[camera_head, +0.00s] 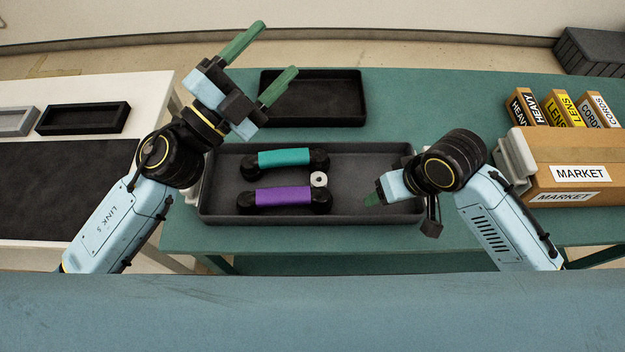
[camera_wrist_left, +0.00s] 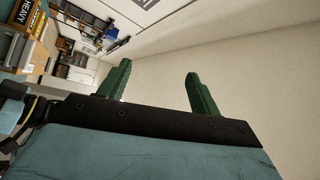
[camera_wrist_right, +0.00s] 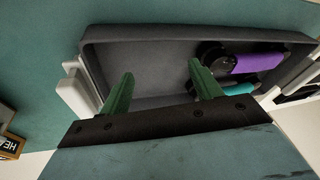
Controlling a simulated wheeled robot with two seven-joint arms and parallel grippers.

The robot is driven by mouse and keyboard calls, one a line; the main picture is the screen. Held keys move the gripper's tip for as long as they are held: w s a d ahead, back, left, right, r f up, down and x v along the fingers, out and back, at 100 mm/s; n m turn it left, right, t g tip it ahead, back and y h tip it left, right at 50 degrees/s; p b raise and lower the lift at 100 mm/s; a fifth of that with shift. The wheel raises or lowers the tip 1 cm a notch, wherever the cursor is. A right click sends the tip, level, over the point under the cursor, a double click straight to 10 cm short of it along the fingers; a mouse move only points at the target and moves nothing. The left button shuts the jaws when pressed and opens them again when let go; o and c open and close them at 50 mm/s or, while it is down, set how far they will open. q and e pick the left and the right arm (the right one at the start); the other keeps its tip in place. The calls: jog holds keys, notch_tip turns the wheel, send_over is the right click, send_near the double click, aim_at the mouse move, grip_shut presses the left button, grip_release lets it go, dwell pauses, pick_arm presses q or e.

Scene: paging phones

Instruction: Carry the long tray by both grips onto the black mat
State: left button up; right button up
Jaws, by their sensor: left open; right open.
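The long dark grey tray (camera_head: 375,212) lies on the green table and holds a teal handset, a purple handset and a white roll. A pale grip (camera_head: 194,190) shows at its left end, partly behind my left arm. The right-end grip (camera_wrist_right: 78,92) shows in the right wrist view. The black mat (camera_head: 60,190) lies on the white table at left. My left gripper (camera_head: 279,48) is open and empty, raised beyond the tray and pointing away. My right gripper (camera_wrist_right: 161,69) is open and empty above the tray's right end; its head-view fingers are partly hidden.
A black tray (camera_head: 345,97) sits behind the long tray. A MARKET carton (camera_head: 560,195) with a pale handle-like piece stands at right, with several small labelled boxes (camera_head: 555,108) behind it. Two small trays (camera_head: 85,118) lie behind the mat. The mat's visible surface is clear.

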pick_arm(q)
jog(key=s+d+f+m+g+y, duration=0.2)
jog(key=s+f+m+g+y, duration=0.15)
jog(key=f+m+g, duration=0.9)
jog(key=w+a+f+g+y, duration=0.1)
jog(key=a+f+y, duration=0.1)
jog(key=a+y, duration=0.4)
jog(key=w+a+f+m+g+y, duration=0.1)
jog(key=a+y, duration=0.5)
jog(key=a, duration=1)
jog(key=shift+w+a+f+g, duration=0.15)
jog(key=shift+w+f+g, duration=0.25)
jog(key=shift+f, duration=0.3)
pick_arm(e)
jog(key=w+d+r+m+g+h, duration=0.2)
jog(key=w+d+r, duration=0.5)
jog(key=d, duration=0.4)
jog(key=shift+w+r+m+h, duration=0.3)
jog(key=shift+w+m, duration=0.3)
jog(key=shift+m, duration=0.1)
pick_arm(q)
jog(key=shift+f, duration=0.1)
pick_arm(e)
jog(key=shift+f, duration=0.1)
pick_arm(q)
notch_tip(320, 180, down, 13)
jog(key=shift+f, duration=0.1)
pick_arm(e)
notch_tip(320, 180, down, 13)
jog(key=shift+f, duration=0.1)
